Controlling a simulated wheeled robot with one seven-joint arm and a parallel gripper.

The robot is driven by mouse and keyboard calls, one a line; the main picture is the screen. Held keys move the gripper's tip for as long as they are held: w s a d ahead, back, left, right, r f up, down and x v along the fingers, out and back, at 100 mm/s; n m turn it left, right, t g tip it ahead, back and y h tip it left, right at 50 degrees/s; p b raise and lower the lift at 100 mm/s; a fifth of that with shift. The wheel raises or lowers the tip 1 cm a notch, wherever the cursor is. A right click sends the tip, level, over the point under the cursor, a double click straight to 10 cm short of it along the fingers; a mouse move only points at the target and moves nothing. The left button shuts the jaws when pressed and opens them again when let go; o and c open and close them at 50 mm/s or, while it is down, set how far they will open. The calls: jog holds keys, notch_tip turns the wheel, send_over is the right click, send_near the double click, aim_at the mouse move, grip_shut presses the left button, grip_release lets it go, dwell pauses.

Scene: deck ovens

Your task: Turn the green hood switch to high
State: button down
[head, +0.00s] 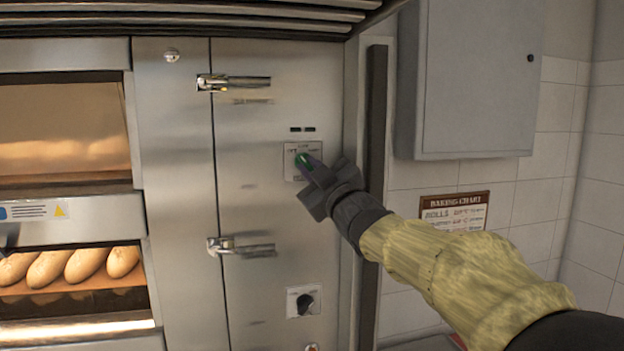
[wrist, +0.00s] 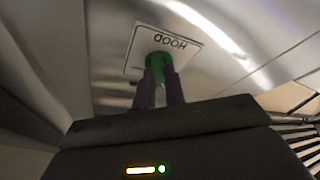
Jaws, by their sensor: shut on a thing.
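The green hood switch (head: 303,161) is a round knob on a pale square plate (head: 291,172) on the steel oven panel. In the wrist view the green knob (wrist: 159,62) sits on the plate (wrist: 137,51), whose word HOOD appears upside down. My gripper (head: 308,163) reaches in from the lower right, its fingers shut on the knob. In the wrist view the two dark fingers (wrist: 160,84) are on either side of it. The fingers cover part of the knob, and I cannot tell which setting it points to.
A second, black knob (head: 305,301) is lower on the panel. Bread loaves (head: 88,264) lie in the lower oven. A grey wall cabinet (head: 478,80) and a baking chart (head: 454,210) are on the right.

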jog(key=m+t+h+b, duration=0.1)
jog(key=m+h, duration=0.1)
jog(key=m, duration=0.4)
jog(key=m+t+h+b, duration=0.1)
jog(key=m+h+b, duration=0.1)
jog(key=m, duration=0.3)
jog(key=a+m+t+h+b, duration=0.1)
jog(key=m+h+b, duration=0.1)
jog(key=m+h, duration=0.2)
jog(key=shift+s+a+r+m, duration=0.1)
jog(key=shift+s+r+m, duration=0.05)
jog(key=shift+m, duration=1.15)
jog(key=m+h+p, duration=0.1)
jog(key=m, duration=0.1)
jog(key=m+h+p, duration=0.1)
jog(key=m+p, duration=0.1)
jog(key=m, duration=0.1)
jog(key=shift+a+g+h, duration=0.1)
jog(key=shift+g+h, duration=0.2)
jog(key=shift+h, duration=0.1)
jog(key=shift+m, duration=0.4)
jog(key=c, duration=1.5)
grip_release()
jog(key=shift+o, duration=0.2)
jog(key=shift+s, duration=0.1)
